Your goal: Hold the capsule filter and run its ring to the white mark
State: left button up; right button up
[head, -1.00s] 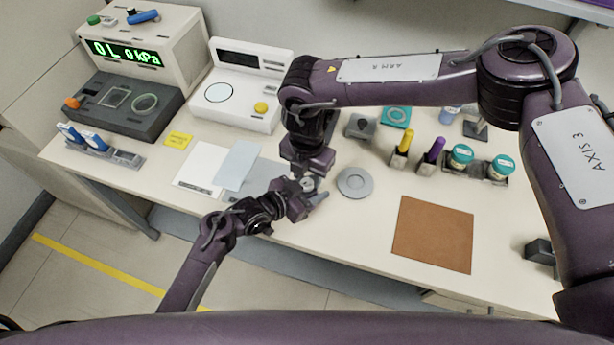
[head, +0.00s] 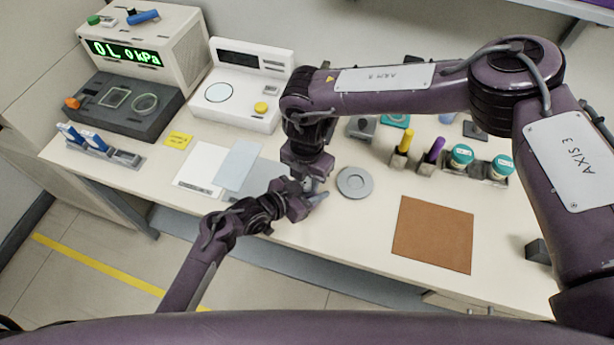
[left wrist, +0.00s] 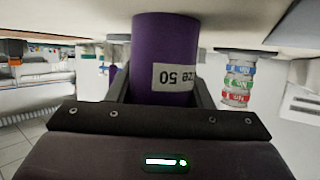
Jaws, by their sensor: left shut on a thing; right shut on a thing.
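The capsule filter is a purple cylinder (left wrist: 165,60) with a white label reading in part "ze 50", upside down in the left wrist view. It stands between the dark fingers of my left gripper (left wrist: 160,92), which is shut on it. In the head view my left gripper (head: 306,196) holds it above the table's front edge, and the jaws hide most of it. My right gripper (head: 312,178) comes down from above, directly over the left one, and is shut on the filter's upper end. The ring and the white mark cannot be made out.
A grey round dish (head: 355,182) lies just right of the grippers, and a brown mat (head: 433,234) lies further right. Yellow (head: 404,141) and purple (head: 436,149) sticks stand in holders behind. White (head: 201,166) and pale blue sheets (head: 238,165) lie to the left.

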jog(key=m, duration=0.4)
jog(key=shift+m, duration=1.7)
pick_arm(q)
jog(key=shift+f, duration=0.1)
pick_arm(e)
jog(key=o, duration=0.7)
jog(key=shift+r, duration=0.1)
